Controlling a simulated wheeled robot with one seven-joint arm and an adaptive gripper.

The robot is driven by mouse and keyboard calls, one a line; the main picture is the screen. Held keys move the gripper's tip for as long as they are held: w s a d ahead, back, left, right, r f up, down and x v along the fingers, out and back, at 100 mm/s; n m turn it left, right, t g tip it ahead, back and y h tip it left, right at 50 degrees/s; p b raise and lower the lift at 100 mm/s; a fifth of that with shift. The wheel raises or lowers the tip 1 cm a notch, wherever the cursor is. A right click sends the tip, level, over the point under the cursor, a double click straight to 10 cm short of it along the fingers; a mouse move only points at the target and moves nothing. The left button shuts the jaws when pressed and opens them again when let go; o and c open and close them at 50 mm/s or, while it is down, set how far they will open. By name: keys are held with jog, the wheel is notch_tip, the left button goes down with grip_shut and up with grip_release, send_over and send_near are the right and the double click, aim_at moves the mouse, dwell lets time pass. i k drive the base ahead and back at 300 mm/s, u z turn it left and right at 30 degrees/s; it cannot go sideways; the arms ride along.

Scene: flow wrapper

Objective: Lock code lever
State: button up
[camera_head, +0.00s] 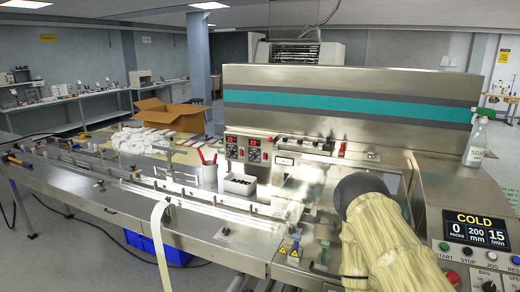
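The flow wrapper (345,117) is a large steel machine with a teal stripe across its raised cover. I cannot tell which part is the code lever. A small red handle (341,149) stands on the ledge below the cover, with dark fittings beside it. My arm, in a beige sleeve with a dark rounded joint, reaches in from the lower right and covers part of the machine's middle. My gripper cannot be made out; the arm hides the area beyond it.
A control panel (475,230) reading COLD stands at right, with a spray bottle (476,142) above it. A white cup of red pens (208,173) and a bin of dark parts (240,185) stand left of centre. The long infeed bed (120,205) extends left; a cardboard box (170,113) stands behind.

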aim_at(270, 139)
jog(key=u, duration=0.65)
jog(key=i, duration=0.8)
jog(key=u, duration=0.15)
